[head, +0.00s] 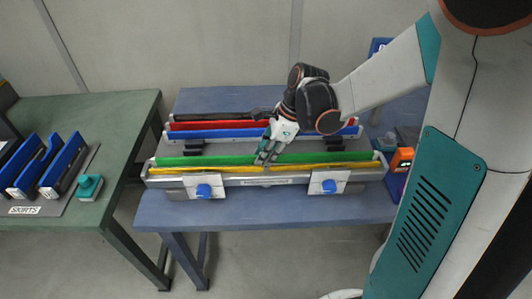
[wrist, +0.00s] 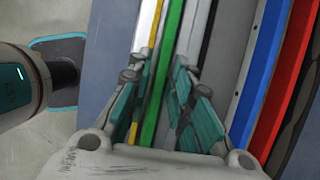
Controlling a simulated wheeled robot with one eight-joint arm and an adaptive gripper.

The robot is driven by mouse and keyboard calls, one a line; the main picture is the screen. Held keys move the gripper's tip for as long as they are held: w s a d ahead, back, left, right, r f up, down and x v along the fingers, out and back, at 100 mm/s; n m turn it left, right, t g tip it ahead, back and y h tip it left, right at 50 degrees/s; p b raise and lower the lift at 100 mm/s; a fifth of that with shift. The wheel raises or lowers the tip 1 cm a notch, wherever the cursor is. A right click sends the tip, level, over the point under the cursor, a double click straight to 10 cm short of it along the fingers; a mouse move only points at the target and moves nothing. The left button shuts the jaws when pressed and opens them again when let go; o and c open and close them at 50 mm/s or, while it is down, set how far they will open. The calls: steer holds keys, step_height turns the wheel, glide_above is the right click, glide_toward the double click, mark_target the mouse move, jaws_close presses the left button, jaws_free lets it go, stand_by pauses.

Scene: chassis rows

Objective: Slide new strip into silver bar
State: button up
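A long silver bar (head: 235,181) lies along the front of the blue table, held near both ends by clamps with blue knobs. A yellow strip (head: 220,169) and a green strip (head: 215,160) run along it; I cannot tell which is the new one, or how either is seated. My gripper (head: 265,158) is over the green strip near the middle of its length. In the wrist view the green strip (wrist: 164,75) passes between the teal fingers of my gripper (wrist: 164,70), which stand apart on either side. The yellow strip (wrist: 156,25) is left of it.
Behind are a blue strip (head: 228,133) and a red strip (head: 210,125) on another bar. An orange-faced device (head: 402,159) stands at the table's right end. A green table (head: 100,107) at left holds blue pieces on a board marked SKIRTS (head: 25,210).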

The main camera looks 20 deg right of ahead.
stand_by(0.3)
steer(key=v, duration=1.2)
steer(key=shift+a, duration=0.1)
